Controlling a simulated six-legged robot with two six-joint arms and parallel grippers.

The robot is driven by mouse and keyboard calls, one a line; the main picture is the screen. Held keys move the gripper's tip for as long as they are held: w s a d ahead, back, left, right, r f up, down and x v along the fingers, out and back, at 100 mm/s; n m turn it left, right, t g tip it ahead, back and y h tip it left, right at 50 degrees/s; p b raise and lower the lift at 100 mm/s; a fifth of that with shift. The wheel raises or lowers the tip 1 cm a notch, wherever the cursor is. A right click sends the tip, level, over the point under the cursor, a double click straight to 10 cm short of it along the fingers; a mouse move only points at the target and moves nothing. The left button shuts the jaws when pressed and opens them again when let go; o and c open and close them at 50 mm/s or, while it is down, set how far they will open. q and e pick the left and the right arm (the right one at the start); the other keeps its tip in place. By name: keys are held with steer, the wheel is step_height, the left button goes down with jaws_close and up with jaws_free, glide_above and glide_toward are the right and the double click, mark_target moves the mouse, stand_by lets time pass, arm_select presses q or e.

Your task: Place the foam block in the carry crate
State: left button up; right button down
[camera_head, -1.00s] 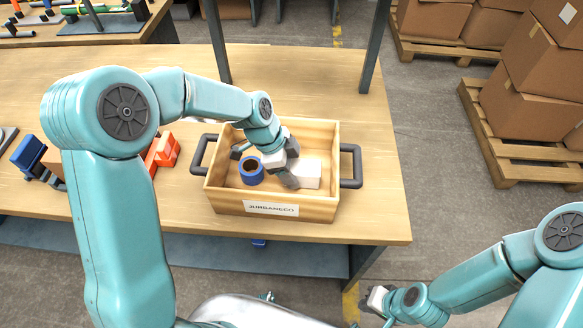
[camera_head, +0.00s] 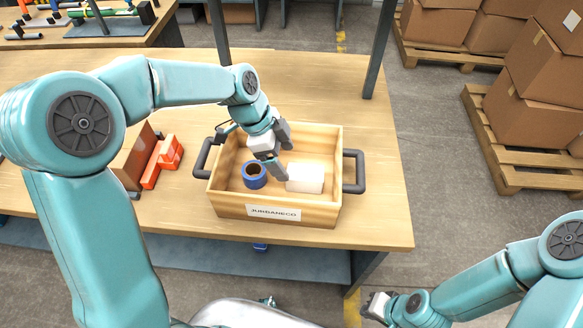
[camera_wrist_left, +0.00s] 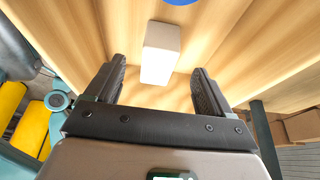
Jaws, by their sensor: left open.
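The white foam block (camera_head: 305,178) lies on the floor of the wooden carry crate (camera_head: 232,209), in its right half. In the left wrist view the block (camera_wrist_left: 162,52) lies beyond my fingertips, with nothing between the fingers. My left gripper (camera_head: 282,155) is open and empty above the crate, just up and left of the block; it also shows in the left wrist view (camera_wrist_left: 158,80). My right gripper (camera_head: 374,304) is low at the front, away from the table, and its jaw opening is too small to tell.
A blue roll (camera_head: 254,175) stands in the crate, left of the block. Black handles stick out at the crate's sides. An orange part (camera_head: 161,162) lies on the table left of the crate. Dark posts rise behind, and stacked boxes (camera_head: 535,105) stand on pallets at right.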

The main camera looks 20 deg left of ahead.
arm_select(q)
steer(key=shift+v, duration=2.4)
steer(key=shift+w, duration=0.1)
steer(key=shift+f, duration=0.1)
